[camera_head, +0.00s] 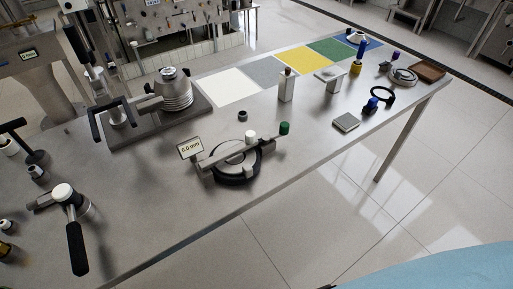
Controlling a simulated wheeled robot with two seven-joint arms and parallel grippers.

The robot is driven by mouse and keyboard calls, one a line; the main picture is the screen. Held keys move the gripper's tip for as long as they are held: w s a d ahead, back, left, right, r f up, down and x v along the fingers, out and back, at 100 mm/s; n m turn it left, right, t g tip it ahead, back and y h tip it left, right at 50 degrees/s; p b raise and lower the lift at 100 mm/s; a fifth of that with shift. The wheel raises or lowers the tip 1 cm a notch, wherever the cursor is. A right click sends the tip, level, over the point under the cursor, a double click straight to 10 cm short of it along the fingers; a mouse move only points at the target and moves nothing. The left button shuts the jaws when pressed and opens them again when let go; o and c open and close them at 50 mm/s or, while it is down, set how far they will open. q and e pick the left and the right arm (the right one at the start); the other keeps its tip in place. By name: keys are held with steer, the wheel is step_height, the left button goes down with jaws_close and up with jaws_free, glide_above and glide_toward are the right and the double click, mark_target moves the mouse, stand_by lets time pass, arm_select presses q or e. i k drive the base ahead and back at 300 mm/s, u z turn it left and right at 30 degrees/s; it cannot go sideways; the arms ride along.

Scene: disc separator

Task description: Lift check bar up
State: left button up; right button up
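The check bar (222,151) is a grey metal bar in the middle of the table. It lies across a black ring (237,182) and slopes up to the right in the picture. A small display (190,148) reading 0.0 mm is at its left end. A white knob (250,136) stands near the bar's middle, and a green knob (284,128) is at its right end. Whether the bar touches the ring all along cannot be told. Neither of my grippers shows in the head view.
The steel table (170,215) carries a stacked disc unit (175,92) at back left and a black-handled tool (75,235) at front left. Coloured mats (292,60), a grey block (346,122) and several small tools lie to the right. Table around the bar's front is clear.

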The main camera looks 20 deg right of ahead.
mark_target(251, 140)
steer(key=k, duration=0.2)
steer(key=u, duration=1.55)
steer(key=i, duration=0.85)
steer(key=z, duration=1.85)
